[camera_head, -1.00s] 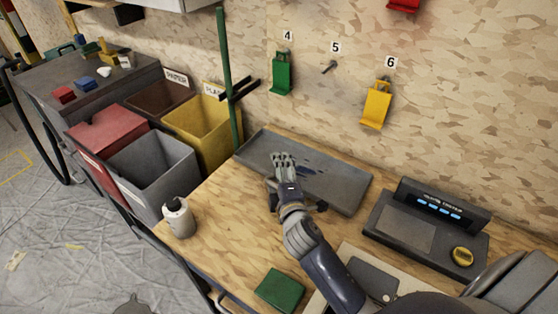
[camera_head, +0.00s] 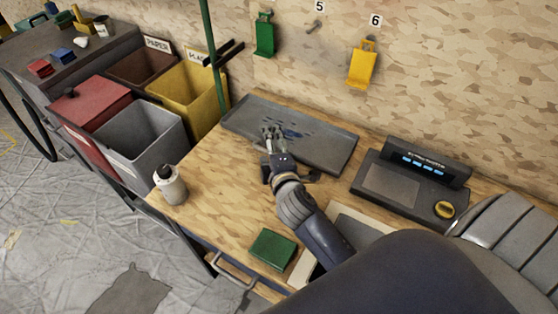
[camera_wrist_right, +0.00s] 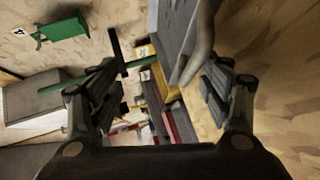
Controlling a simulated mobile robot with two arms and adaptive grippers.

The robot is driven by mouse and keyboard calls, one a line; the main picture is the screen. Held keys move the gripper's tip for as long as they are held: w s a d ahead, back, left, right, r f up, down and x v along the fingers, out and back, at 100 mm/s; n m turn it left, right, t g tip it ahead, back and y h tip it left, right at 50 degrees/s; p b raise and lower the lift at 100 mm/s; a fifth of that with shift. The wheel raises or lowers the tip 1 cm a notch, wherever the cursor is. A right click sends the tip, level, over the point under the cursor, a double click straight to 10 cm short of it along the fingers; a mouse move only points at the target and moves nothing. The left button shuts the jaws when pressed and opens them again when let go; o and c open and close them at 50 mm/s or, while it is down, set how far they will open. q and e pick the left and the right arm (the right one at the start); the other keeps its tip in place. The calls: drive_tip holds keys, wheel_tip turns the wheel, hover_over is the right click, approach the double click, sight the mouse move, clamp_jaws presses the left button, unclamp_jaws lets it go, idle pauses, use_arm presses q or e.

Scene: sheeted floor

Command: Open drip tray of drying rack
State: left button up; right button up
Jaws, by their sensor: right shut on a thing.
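The drying rack's green post (camera_head: 212,60) with short dark pegs stands behind the left end of a shallow dark grey drip tray (camera_head: 325,146). The tray lies on the wooden bench against the wall, with dark marks on its floor. My right gripper (camera_head: 271,134) is over the tray's front edge, left of its middle. In the right wrist view my right gripper (camera_wrist_right: 160,95) has a curved grey bar (camera_wrist_right: 201,45), apparently the tray's handle, between its fingers and is shut on it. The exact contact is hidden. My left gripper is not in view.
A white bottle (camera_head: 170,184) stands on the bench's left edge. A green block (camera_head: 272,249) lies at the front. A dark console (camera_head: 400,188) stands to the right. Red, grey, brown and yellow bins (camera_head: 188,98) are at left.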

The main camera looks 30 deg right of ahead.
drive_tip(key=s+r, duration=0.2)
drive_tip(key=r, duration=0.1)
drive_tip(key=shift+s+a+p, duration=0.1)
drive_tip(key=shift+s+p, duration=0.2)
drive_tip(key=shift+s, duration=0.05)
drive_tip(key=shift+c, duration=0.5)
drive_tip(key=shift+v, duration=1.25)
drive_tip(key=c, duration=0.7)
drive_tip(key=shift+s+a+f, duration=0.1)
drive_tip(key=shift+s+a, duration=0.15)
drive_tip(key=shift+s, duration=0.55)
drive_tip(key=shift+s+a, duration=0.2)
drive_tip(key=shift+s, duration=0.6)
drive_tip(key=shift+s+a, duration=0.25)
drive_tip(key=shift+s, duration=0.55)
drive_tip(key=shift+f, duration=0.1)
